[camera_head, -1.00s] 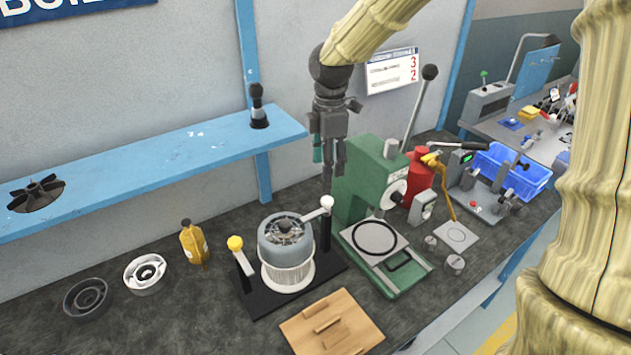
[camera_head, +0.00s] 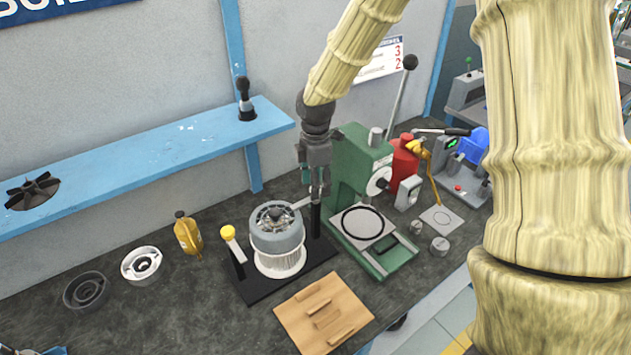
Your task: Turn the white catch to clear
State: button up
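The white catch (camera_head: 302,203) is a light lever on a black post at the right of the motor fixture. Its arm points left toward the motor, and its knob end is hidden behind my gripper (camera_head: 318,195). My gripper points down over that post, its fingertips at or very near the catch; I cannot tell whether they touch it. The finger gap is too small to read. The motor housing (camera_head: 277,228), grey on a white ribbed base, sits on the black base plate (camera_head: 262,290). A yellow-knobbed catch (camera_head: 229,234) stands on the left post.
A green press (camera_head: 352,178) stands close right of my gripper. A wooden block tray (camera_head: 300,327) lies in front. A blue shelf (camera_head: 160,150) runs behind.

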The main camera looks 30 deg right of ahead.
jog(key=shift+f, duration=0.25)
jog(key=shift+s, duration=0.1)
jog(key=shift+r, duration=0.1)
jog(key=c, duration=0.4)
grip_shut()
